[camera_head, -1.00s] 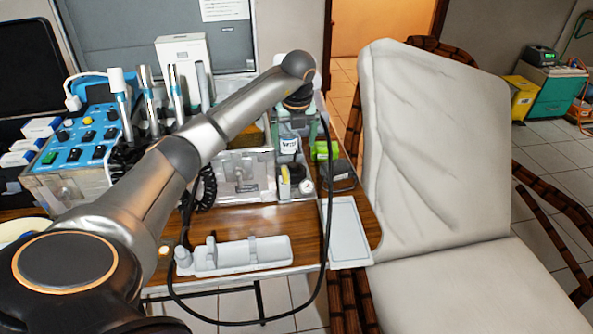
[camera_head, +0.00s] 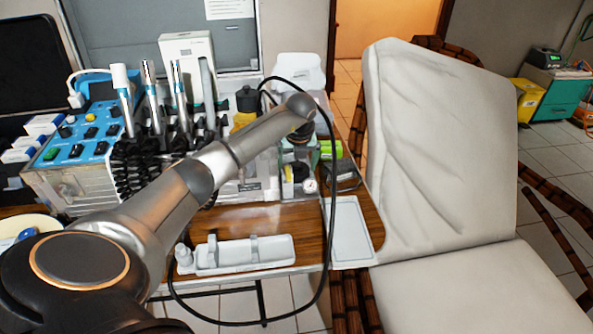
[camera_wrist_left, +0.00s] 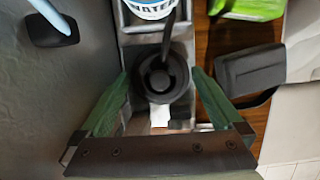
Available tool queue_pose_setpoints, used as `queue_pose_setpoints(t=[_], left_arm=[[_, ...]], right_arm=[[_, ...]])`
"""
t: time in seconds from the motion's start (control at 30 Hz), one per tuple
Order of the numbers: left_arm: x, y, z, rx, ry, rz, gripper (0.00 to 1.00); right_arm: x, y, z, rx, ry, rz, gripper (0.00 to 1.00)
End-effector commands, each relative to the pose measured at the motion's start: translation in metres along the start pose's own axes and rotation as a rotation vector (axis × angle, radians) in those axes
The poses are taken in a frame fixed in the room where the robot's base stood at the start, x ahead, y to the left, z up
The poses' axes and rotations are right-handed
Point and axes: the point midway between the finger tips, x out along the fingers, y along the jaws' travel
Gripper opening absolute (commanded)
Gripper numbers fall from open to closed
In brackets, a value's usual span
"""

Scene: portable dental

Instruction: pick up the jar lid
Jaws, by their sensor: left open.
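In the left wrist view a dark round cap-like thing (camera_wrist_left: 158,82), which I take for the jar lid, lies between the fingers of my left gripper (camera_wrist_left: 160,74). The gripper is open, with one green finger on each side and visible gaps. I cannot tell how far the fingertips are above it. A dark bar or cord crosses the cap's upper part. In the head view my left gripper (camera_head: 298,150) points down over the small containers at the table's right, and the cap is hidden there. My right gripper is not in view.
A white labelled container (camera_wrist_left: 150,8) is just above the cap in the wrist view. A green packet (camera_head: 328,150) and a dark case (camera_head: 343,176) stand close right. A blue-topped dental unit (camera_head: 85,143) stands left. A white tray (camera_head: 350,232) lies in front.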

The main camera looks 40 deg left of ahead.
Motion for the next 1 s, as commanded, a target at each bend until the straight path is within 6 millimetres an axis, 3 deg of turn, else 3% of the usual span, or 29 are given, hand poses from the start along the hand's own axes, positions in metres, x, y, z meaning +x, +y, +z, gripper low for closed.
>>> queue_pose_setpoints(t=[0.07, 0.7, 1.0], left_arm=[[-0.0003, 0.0000, 0.0000, 0.000, 0.000, 0.000, 1.00], [-0.0010, 0.0001, 0.0004, -0.001, -0.001, 0.000, 0.29], [-0.0072, 0.0001, 0.0025, -0.001, -0.002, 0.000, 0.29]], right_arm=[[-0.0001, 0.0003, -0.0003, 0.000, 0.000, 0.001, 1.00], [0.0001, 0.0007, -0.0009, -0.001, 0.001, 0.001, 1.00], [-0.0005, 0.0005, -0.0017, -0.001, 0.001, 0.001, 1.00]])
